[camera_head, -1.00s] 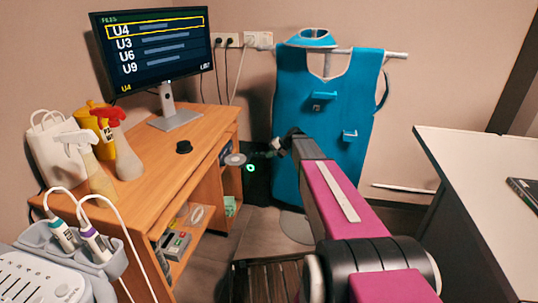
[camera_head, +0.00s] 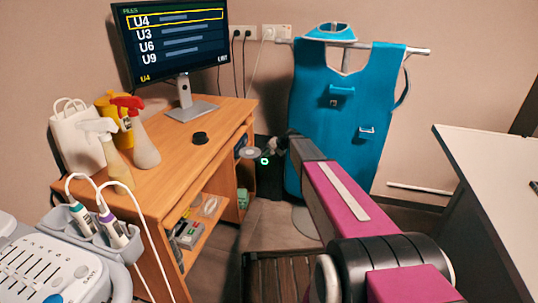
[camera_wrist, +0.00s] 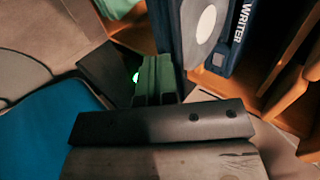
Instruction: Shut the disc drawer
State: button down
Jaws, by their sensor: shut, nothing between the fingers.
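The disc drawer (camera_head: 251,152) sticks out from the desk's inner side, a grey tray with a pale round disc. In the wrist view the disc drawer (camera_wrist: 188,38) stands out from a dark blue unit (camera_wrist: 236,38) marked "WRITER". My gripper (camera_head: 272,149) is just right of the drawer in the head view. In the wrist view my gripper (camera_wrist: 157,62) shows two green-grey fingers together, with nothing between them. The fingertips are beside the drawer's edge; I cannot tell whether they touch it.
The wooden desk (camera_head: 222,121) holds a monitor (camera_head: 173,45), spray bottles and a bag. A dark box (camera_head: 267,181) with a green light stands on the floor behind my gripper. A blue apron (camera_head: 345,105) hangs at the back. A white-topped table (camera_head: 490,170) is at right.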

aim_at(240, 150)
jog(key=w+a, duration=0.1)
jog(key=a, duration=0.3)
jog(key=w+a, duration=0.2)
jog(key=a, duration=0.3)
jog(key=w+a, duration=0.2)
jog(key=a, duration=0.2)
jog(key=shift+a, duration=0.25)
jog(key=shift+s, duration=0.1)
